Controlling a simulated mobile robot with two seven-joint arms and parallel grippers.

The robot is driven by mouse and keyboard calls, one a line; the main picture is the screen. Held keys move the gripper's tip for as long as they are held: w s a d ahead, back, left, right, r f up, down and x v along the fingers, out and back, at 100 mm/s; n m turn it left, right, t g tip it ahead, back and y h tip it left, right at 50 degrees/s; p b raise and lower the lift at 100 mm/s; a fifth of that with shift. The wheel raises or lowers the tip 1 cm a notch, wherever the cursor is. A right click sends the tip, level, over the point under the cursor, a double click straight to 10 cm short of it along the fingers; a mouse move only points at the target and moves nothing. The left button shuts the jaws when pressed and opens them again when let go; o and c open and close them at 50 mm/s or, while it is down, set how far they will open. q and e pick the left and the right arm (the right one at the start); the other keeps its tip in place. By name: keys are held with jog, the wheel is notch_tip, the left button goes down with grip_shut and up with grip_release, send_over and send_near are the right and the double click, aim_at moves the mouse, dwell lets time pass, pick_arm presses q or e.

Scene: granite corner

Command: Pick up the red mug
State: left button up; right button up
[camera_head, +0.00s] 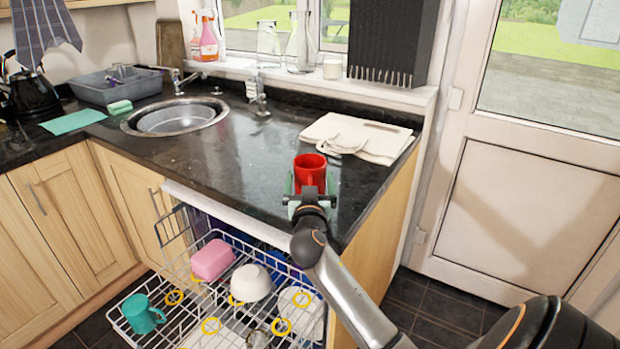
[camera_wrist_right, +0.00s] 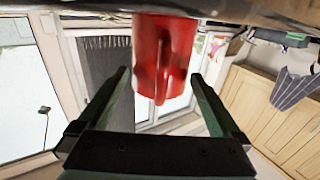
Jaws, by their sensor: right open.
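The red mug (camera_head: 309,171) stands upright on the dark granite counter (camera_head: 250,165), near the counter's front right corner. My right gripper (camera_head: 310,184) is open just in front of it, with one green finger to each side. In the right wrist view the mug (camera_wrist_right: 165,50) shows between and beyond the open fingertips (camera_wrist_right: 159,76), its handle pointing toward the gripper. I cannot tell whether either finger touches the mug. My left gripper is not in view.
A folded cloth (camera_head: 375,136) lies behind the mug. Below the counter edge, an open dishwasher rack (camera_head: 180,325) holds a teal mug (camera_head: 142,314), a pink item (camera_head: 212,260) and a white bowl (camera_head: 250,283). A round sink (camera_head: 175,116) is at left; the counter between is clear.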

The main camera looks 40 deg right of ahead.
grip_shut()
dwell(0.9)
dwell(0.6)
